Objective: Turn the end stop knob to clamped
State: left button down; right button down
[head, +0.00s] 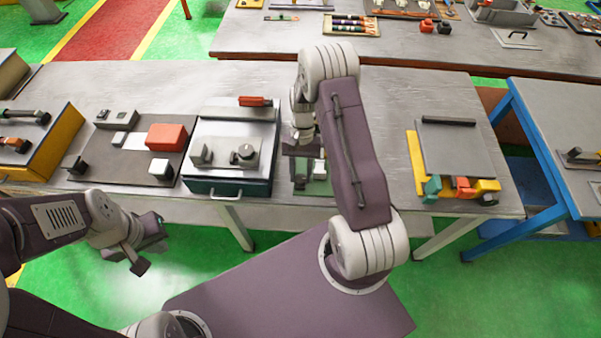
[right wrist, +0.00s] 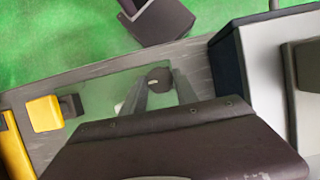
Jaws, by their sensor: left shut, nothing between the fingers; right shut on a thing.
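The end stop knob (right wrist: 160,77) is a small dark round knob with a light mark, standing on a pale green plate (right wrist: 118,92) in the right wrist view. My right gripper (right wrist: 159,82) is shut on the knob, one finger on each side. In the head view my right gripper (head: 303,150) is over the green plate, and my forearm and gripper hide the knob. The mark's exact setting is too small to read. My left gripper (head: 137,256) is shut and empty, low in front of the table at the left.
A teal box with a grey top (head: 232,187) stands left of the plate. A red block (head: 166,137) is on a dark board further left. A grey panel on a yellow base (head: 455,150), with coloured blocks at its front, stands right. Bare table lies between plate and panel.

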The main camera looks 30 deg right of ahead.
jog(key=shift+s, duration=0.1)
jog(key=c, duration=0.9)
grip_release()
jog(key=shift+c, duration=0.2)
jog(key=shift+a, duration=0.1)
jog(key=shift+w+r, duration=0.2)
jog(key=shift+r, duration=0.1)
jog(key=b+v, duration=0.1)
jog(key=v, duration=0.7)
jog(key=shift+r, duration=0.25)
jog(key=shift+s, duration=0.1)
